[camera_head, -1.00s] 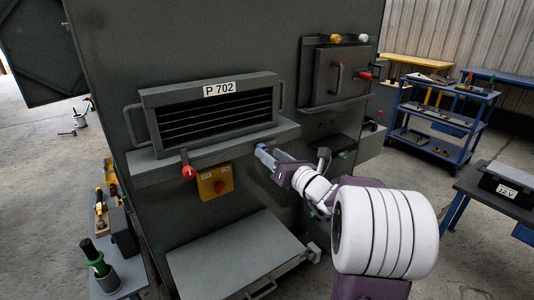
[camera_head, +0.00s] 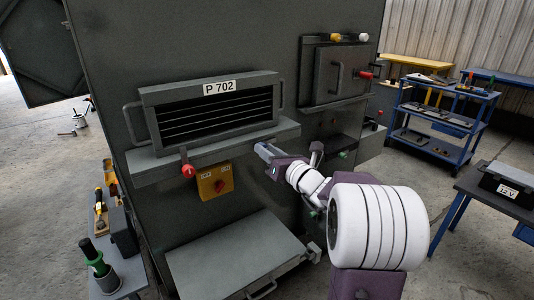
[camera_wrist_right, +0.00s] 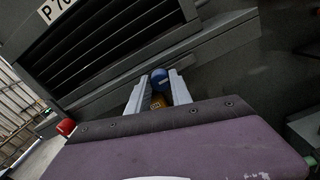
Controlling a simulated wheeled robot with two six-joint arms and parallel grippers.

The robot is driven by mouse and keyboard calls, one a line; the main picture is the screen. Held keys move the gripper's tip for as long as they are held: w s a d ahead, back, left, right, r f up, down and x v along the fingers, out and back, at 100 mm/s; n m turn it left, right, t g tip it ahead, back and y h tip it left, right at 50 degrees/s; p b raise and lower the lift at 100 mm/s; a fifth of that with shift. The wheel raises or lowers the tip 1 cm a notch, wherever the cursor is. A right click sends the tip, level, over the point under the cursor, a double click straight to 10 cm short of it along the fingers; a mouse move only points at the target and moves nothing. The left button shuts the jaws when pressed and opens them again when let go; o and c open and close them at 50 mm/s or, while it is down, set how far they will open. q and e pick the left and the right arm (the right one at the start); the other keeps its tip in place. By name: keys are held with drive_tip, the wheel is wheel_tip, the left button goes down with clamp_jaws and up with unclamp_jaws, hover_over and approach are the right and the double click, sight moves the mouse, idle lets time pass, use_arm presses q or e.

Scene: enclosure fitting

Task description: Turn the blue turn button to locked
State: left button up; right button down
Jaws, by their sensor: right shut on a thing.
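The blue turn button (camera_wrist_right: 160,78) shows in the right wrist view between the two pale fingers of my right gripper (camera_wrist_right: 158,92). The fingers are shut on it, just below the ledge under the louvred panel. A small yellow part (camera_wrist_right: 157,102) shows between the fingers, nearer the wrist; I cannot tell what it is. In the head view my right gripper (camera_head: 264,151) reaches the cabinet front at the right end of that ledge, and it hides the button there. The button's exact angle cannot be read. My left gripper is not in view.
A grey flap (camera_head: 240,260) juts out below. A small door (camera_head: 340,73) is at upper right.

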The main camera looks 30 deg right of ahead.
drive_tip(key=shift+a+f+n+b, duration=0.1)
drive_tip(key=shift+n+b, duration=4.25)
drive_tip(key=shift+b, duration=0.7)
drive_tip(key=shift+f+n+b, duration=0.1)
drive_tip(key=shift+n+b, duration=4.25)
drive_tip(key=shift+b, duration=0.7)
drive_tip(key=shift+r, duration=0.1)
drive_tip(key=c, duration=1.1)
unclamp_jaws()
drive_tip(key=shift+c, duration=0.2)
drive_tip(key=shift+s, duration=0.1)
drive_tip(key=s, duration=0.9)
drive_tip(key=shift+d, duration=0.4)
